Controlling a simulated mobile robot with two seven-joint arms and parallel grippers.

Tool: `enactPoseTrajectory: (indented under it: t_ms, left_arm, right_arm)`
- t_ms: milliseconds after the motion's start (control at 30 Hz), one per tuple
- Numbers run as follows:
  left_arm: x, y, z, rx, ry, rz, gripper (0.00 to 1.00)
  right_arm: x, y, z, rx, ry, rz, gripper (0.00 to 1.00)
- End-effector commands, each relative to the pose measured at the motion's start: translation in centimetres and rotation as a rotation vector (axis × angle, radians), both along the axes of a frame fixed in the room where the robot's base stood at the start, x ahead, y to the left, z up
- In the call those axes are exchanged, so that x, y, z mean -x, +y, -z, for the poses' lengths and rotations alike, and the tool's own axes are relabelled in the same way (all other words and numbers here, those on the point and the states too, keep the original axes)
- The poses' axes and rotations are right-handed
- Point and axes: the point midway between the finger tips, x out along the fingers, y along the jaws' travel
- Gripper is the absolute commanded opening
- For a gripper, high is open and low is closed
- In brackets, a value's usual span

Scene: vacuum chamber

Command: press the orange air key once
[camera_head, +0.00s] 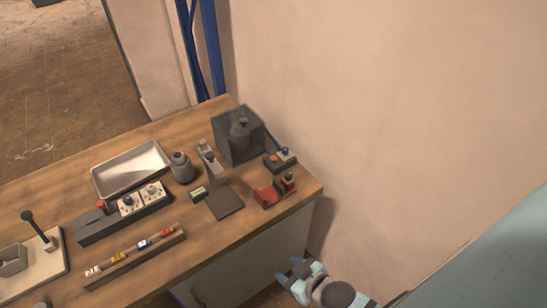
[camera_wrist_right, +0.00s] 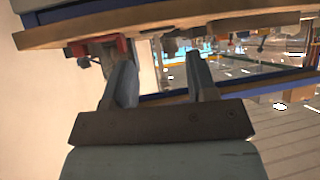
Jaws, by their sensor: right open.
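The orange air key (camera_head: 273,157) sits on a small dark key box (camera_head: 279,162) at the back right of the bench, beside a blue key (camera_head: 284,151). The key box stands just right of a dark see-through chamber (camera_head: 240,137) with a grey vessel inside. My right gripper (camera_head: 290,268) is off the bench's front right edge, well apart from the key box. In the right wrist view its two fingers (camera_wrist_right: 160,75) are spread with nothing between them. The orange key cannot be made out there. My left gripper is not in view.
A red holder (camera_head: 272,195) stands near the bench's right corner, in front of the key box; it also shows in the right wrist view (camera_wrist_right: 95,48). A dark plate (camera_head: 225,203), tray (camera_head: 130,168) and grey bottle (camera_head: 181,167) are further left. A wall rises behind.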

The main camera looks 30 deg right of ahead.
Motion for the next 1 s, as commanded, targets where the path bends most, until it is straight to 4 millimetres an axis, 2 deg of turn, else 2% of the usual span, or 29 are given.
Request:
enactPoseTrajectory:
  t_ms: [200, 433, 1000]
  left_arm:
    - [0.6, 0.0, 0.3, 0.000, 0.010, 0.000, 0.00]
    - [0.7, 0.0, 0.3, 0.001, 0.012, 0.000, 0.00]
    - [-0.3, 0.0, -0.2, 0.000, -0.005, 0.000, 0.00]
  right_arm:
    - [0.1, 0.0, 0.0, -0.001, 0.001, 0.001, 0.52]
    - [0.1, 0.0, 0.0, -0.001, 0.001, 0.001, 0.00]
    - [0.1, 0.0, 0.0, -0.001, 0.001, 0.001, 0.00]
